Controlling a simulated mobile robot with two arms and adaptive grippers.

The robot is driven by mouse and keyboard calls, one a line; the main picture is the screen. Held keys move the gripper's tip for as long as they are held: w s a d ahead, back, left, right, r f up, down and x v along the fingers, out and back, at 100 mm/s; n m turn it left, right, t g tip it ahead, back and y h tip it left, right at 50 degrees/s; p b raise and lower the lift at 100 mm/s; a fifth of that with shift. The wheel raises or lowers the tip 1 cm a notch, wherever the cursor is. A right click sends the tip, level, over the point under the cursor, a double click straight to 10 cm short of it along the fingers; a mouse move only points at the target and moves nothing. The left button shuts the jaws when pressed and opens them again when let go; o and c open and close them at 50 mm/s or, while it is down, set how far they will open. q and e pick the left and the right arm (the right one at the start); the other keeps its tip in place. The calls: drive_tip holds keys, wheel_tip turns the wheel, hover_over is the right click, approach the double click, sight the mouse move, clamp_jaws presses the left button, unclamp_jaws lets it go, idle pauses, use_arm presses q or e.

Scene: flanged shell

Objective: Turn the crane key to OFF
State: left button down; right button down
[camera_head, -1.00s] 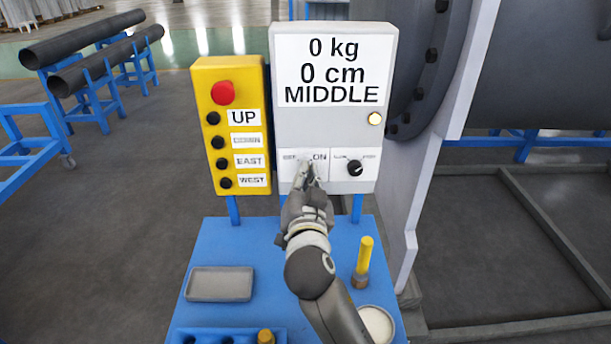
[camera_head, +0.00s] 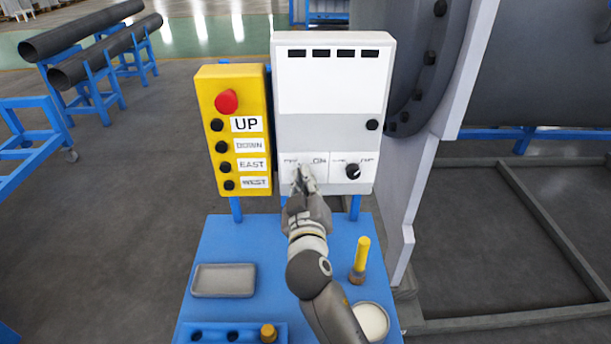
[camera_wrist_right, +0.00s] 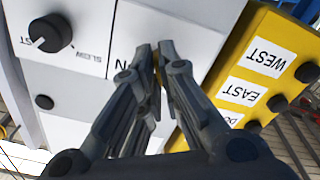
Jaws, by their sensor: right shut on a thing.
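The white control box (camera_head: 333,90) stands at the back of the blue stand. Its display is blank except for several dark blocks along the top, and its lamp (camera_head: 372,125) is dark. My right gripper (camera_head: 302,172) is at the left part of the box's lower panel, below the OFF and ON labels. It is shut on the crane key, which the fingers mostly hide. In the right wrist view the gripper's fingertips (camera_wrist_right: 158,48) are close together against the panel, with a thin yellowish sliver between them. My left gripper is not in view.
A yellow button box (camera_head: 234,130) with a red button stands just left. A black knob (camera_head: 352,171) is right of the gripper. On the blue stand (camera_head: 225,245) are a grey tray (camera_head: 223,281), a yellow-handled tool (camera_head: 361,255) and a round dish (camera_head: 371,321).

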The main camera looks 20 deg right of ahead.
drive_tip(key=shift+n+p, duration=0.55)
drive_tip(key=shift+n, duration=0.85)
drive_tip(key=c, duration=1.6)
unclamp_jaws()
drive_tip(key=shift+c, duration=0.2)
drive_tip(key=shift+s, duration=0.1)
drive_tip(key=v, duration=1.1)
drive_tip(key=shift+s+a, duration=0.2)
drive_tip(key=shift+s, duration=0.15)
